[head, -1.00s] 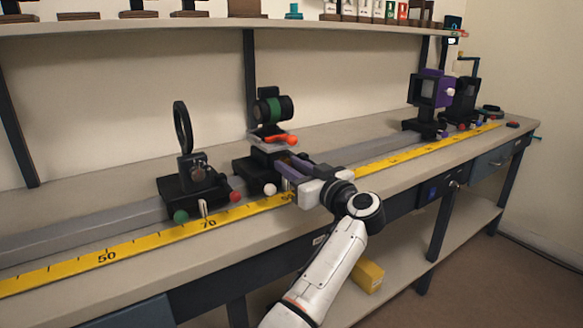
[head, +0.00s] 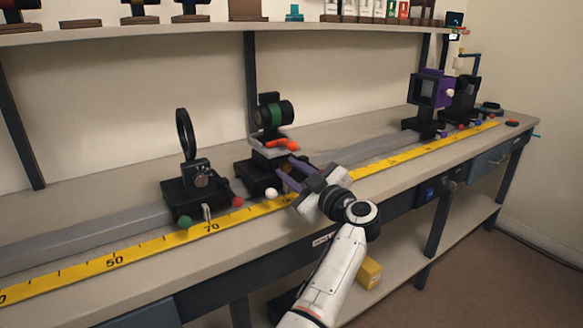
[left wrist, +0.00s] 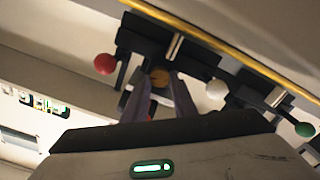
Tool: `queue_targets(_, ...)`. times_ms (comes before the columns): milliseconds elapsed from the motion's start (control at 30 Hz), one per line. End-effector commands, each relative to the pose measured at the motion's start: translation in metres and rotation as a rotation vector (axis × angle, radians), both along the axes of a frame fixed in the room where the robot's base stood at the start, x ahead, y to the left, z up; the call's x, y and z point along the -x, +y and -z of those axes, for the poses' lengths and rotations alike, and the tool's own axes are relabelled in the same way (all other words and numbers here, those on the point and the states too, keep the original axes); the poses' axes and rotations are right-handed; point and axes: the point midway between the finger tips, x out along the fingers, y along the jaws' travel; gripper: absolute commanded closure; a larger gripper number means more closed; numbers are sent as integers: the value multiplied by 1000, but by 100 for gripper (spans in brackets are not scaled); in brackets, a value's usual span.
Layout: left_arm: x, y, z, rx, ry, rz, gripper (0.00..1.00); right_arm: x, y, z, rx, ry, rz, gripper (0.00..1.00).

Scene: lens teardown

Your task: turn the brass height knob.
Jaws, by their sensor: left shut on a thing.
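The brass knob (left wrist: 160,77) shows as a small gold disc between the finger tips in the left wrist view. It sits on the front of a black carriage (head: 252,178), under a lens mount with a green-banded barrel (head: 273,114). My left gripper (head: 288,177) reaches in from the front of the bench, its purple fingers on either side of the knob. In the left wrist view the left gripper (left wrist: 159,98) is shut on the knob. In the head view the fingers hide the knob. My right gripper is not in view.
An orange lever (head: 281,144) lies just above the fingers. A white ball knob (head: 271,193) sits just left of them. Another carriage with a round lens (head: 185,134) stands left on the grey rail. A yellow scale (head: 150,247) runs along the front. Purple-framed mounts (head: 432,90) stand far right.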

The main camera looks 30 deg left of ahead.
Motion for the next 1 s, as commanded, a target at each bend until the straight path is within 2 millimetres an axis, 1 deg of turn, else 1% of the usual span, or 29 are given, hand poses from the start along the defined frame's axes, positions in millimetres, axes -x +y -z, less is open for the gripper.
queue_targets(300,0,-1,2,53,-116,0,98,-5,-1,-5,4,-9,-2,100)
queue_targets(833,0,-2,3,63,-137,1,98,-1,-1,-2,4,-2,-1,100)
queue_targets(867,0,-2,3,63,-137,1,72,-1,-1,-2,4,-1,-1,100)
queue_targets(933,0,-1,3,62,-138,0,60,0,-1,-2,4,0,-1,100)
queue_targets(967,0,-1,3,62,-138,0,57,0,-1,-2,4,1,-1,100)
queue_targets(1000,0,-1,2,61,-138,1,57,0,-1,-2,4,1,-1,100)
